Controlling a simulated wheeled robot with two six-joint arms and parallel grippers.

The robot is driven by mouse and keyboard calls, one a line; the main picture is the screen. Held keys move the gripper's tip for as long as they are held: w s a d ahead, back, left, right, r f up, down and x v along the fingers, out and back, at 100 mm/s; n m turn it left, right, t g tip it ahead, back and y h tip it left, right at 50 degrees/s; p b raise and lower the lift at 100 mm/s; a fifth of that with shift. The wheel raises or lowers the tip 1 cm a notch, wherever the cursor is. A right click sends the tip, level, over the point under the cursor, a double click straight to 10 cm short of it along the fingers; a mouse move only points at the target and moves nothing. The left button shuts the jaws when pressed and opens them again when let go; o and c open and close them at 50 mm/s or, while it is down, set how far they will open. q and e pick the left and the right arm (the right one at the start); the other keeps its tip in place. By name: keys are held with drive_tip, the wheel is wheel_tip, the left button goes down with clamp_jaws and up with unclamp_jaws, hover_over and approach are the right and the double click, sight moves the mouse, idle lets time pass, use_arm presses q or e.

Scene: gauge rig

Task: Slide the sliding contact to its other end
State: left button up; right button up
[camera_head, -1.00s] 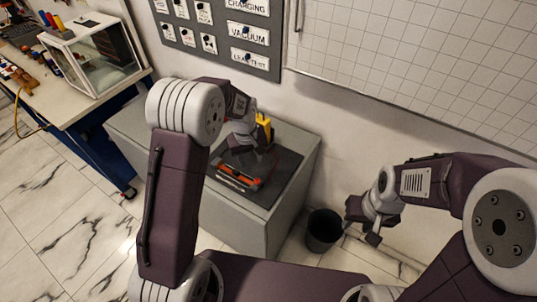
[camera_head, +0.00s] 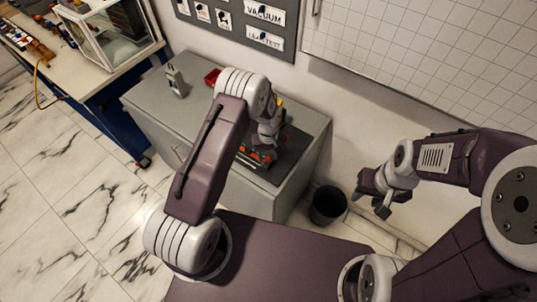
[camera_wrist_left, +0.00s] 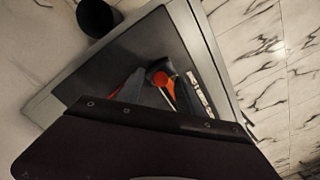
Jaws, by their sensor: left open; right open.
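The apparatus with the sliding contact, an orange-red and dark device (camera_head: 247,158), lies on a dark mat (camera_head: 297,147) on the grey cabinet. My left arm and gripper cover much of it. In the left wrist view an orange-red part (camera_wrist_left: 163,79) shows beside a pale strip (camera_wrist_left: 198,92); a dark purple body fills the foreground. I cannot make out the sliding contact or which end it is at. My left gripper (camera_head: 264,142) is open, low over the device; whether it touches is hidden. My right gripper (camera_head: 373,203) is open and empty, off the cabinet's right side.
The grey cabinet (camera_head: 150,105) also bears a small grey instrument (camera_head: 176,81) and a red tray (camera_head: 212,77). A yellow part (camera_head: 280,101) shows behind my left arm. A black bin (camera_head: 328,205) stands on the floor right of the cabinet. A workbench (camera_head: 85,78) is at upper left.

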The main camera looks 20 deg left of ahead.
use_arm(q)
drive_tip(key=shift+f, duration=0.15)
drive_tip(key=shift+c, duration=0.3)
clamp_jaws()
idle(1.1)
